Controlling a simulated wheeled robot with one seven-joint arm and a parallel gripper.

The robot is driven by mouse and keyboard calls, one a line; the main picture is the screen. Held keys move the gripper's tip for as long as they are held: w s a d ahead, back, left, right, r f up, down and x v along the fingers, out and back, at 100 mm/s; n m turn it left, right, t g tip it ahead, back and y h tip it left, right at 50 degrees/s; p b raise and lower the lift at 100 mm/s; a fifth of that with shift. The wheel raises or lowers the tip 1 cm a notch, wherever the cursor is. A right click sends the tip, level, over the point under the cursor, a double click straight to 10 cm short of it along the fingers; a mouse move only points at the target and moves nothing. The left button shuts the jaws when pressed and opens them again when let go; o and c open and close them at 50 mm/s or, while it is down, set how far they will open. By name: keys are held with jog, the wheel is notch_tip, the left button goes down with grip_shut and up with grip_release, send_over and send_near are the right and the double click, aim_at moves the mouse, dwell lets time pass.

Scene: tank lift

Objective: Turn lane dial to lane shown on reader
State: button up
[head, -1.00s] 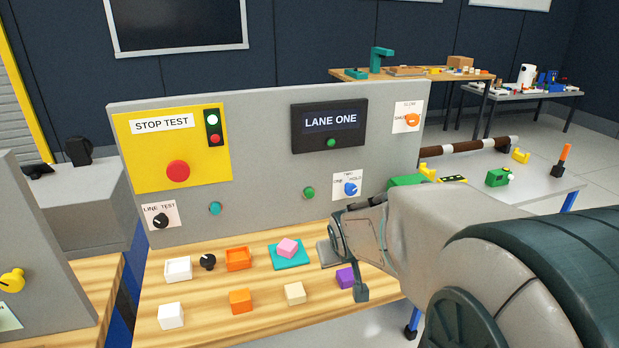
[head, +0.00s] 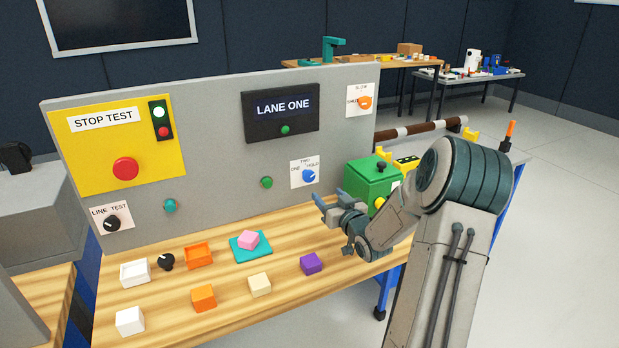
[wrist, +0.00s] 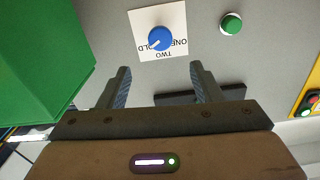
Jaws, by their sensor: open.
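The lane dial (head: 309,176) is a blue knob on a white card marked ONE, TWO and HOLD, on the grey upright panel. In the wrist view, which shows the card upside down, the dial (wrist: 160,38) has a white mark pointing toward HOLD. The reader (head: 283,111) is a dark screen showing LANE ONE, with a green button below it. My gripper (head: 331,198) is open and empty, below and a little right of the dial and apart from it. In the wrist view my gripper's (wrist: 160,72) fingers lie either side of the card's lower-text edge.
A green box (head: 372,181) stands right of the dial, close to my gripper. A green button (head: 266,183) is left of the dial, and an orange knob (head: 365,102) is above right. Several small blocks and trays lie on the wooden bench (head: 290,305) below.

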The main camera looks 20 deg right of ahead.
aim_at(310, 177)
jog(key=w, duration=0.4)
jog(key=w+p, duration=0.1)
jog(key=w, duration=0.8)
jog(key=shift+a, duration=0.3)
jog(key=c, duration=1)
